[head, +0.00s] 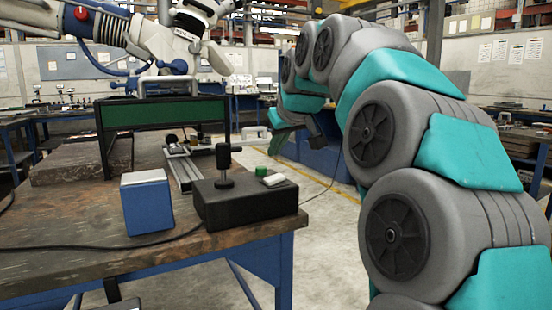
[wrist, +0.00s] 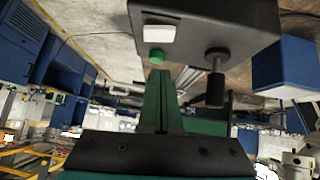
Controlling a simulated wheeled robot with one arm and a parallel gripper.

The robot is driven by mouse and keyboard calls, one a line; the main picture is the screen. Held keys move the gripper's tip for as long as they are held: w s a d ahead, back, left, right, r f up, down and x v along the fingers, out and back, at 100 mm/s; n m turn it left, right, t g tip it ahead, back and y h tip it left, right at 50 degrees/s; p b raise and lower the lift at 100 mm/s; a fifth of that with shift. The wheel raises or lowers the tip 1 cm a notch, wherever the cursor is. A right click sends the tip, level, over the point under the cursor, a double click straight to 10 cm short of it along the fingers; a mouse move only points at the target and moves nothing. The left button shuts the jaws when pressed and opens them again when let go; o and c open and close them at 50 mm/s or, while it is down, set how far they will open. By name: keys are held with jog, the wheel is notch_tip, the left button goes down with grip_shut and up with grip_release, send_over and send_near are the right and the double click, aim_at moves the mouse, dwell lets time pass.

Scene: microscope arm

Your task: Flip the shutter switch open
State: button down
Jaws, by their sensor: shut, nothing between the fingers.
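A black control box (head: 245,206) sits on the near right part of the wooden workbench. On its top are a white rectangular piece (head: 273,180), a small green button (head: 261,171) and an upright black knob on a stem (head: 224,166). I cannot tell for sure which one is the shutter switch. In the wrist view the white piece (wrist: 160,33) and green button (wrist: 157,56) show upside down, just beyond my gripper's tips (wrist: 158,74). My gripper's green fingers are together and empty. In the head view my gripper (head: 277,146) is beyond the box, apart from it.
A blue box with a white top (head: 147,205) stands left of the control box. Behind are a metal rail (head: 184,170), a green-sided stand (head: 150,115) and a white robot-like apparatus (head: 150,40). A black cable crosses the workbench (head: 60,225).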

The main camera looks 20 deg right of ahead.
jog(key=v, duration=0.7)
jog(key=shift+s+a, duration=0.3)
jog(key=shift+r, duration=0.15)
